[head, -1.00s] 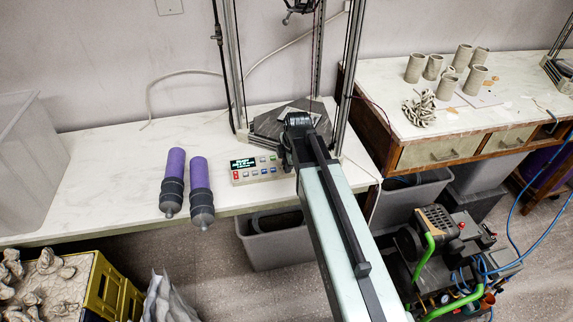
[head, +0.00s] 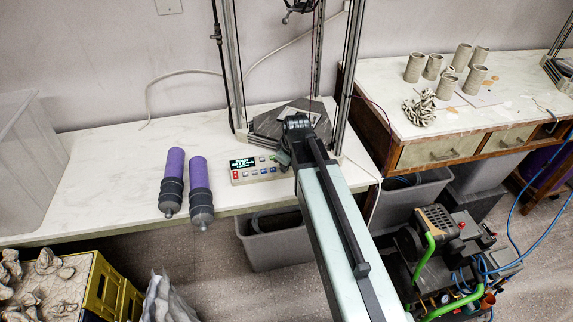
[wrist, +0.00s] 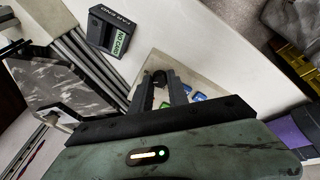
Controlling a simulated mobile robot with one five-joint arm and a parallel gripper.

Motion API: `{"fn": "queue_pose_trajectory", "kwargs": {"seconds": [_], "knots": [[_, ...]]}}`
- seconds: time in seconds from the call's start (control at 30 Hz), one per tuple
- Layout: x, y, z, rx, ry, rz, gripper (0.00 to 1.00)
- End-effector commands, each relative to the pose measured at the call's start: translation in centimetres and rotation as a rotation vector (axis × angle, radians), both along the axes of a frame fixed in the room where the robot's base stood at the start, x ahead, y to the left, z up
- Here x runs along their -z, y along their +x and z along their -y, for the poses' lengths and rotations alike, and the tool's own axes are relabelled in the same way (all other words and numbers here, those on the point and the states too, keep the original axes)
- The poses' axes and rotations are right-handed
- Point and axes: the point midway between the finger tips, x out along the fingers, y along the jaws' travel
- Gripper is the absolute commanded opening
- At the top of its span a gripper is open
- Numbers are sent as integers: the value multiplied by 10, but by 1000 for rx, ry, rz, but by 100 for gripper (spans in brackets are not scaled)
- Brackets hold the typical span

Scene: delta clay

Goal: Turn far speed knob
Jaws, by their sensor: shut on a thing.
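The control panel (head: 250,168) is a pale box with a lit display and coloured buttons, on the white bench in front of the delta printer. My gripper (head: 284,160) is at its right end. In the wrist view, my gripper (wrist: 159,84) points down at the pale panel (wrist: 150,62), with a small dark round knob (wrist: 158,77) between its fingertips. The jaws are shut on this knob. In the head view my gripper and arm hide the knob.
The printer's uprights (head: 344,75) and dark base (head: 268,122) stand close behind. Two purple cartridges (head: 174,165) lie left of the panel. A dark box with a green label (wrist: 110,32) shows in the wrist view. The bench top (head: 105,165) farther left is clear.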

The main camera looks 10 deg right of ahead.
Motion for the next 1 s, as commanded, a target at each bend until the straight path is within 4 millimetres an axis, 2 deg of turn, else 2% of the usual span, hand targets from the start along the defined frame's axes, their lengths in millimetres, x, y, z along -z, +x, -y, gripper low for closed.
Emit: {"fn": "queue_pose_trajectory", "kwargs": {"seconds": [0.2,0.5,1.0], "knots": [[0,0,0,169,55,1,0],[0,0,-1,330,107,0,0],[0,0,-1,398,129,0,0]]}}
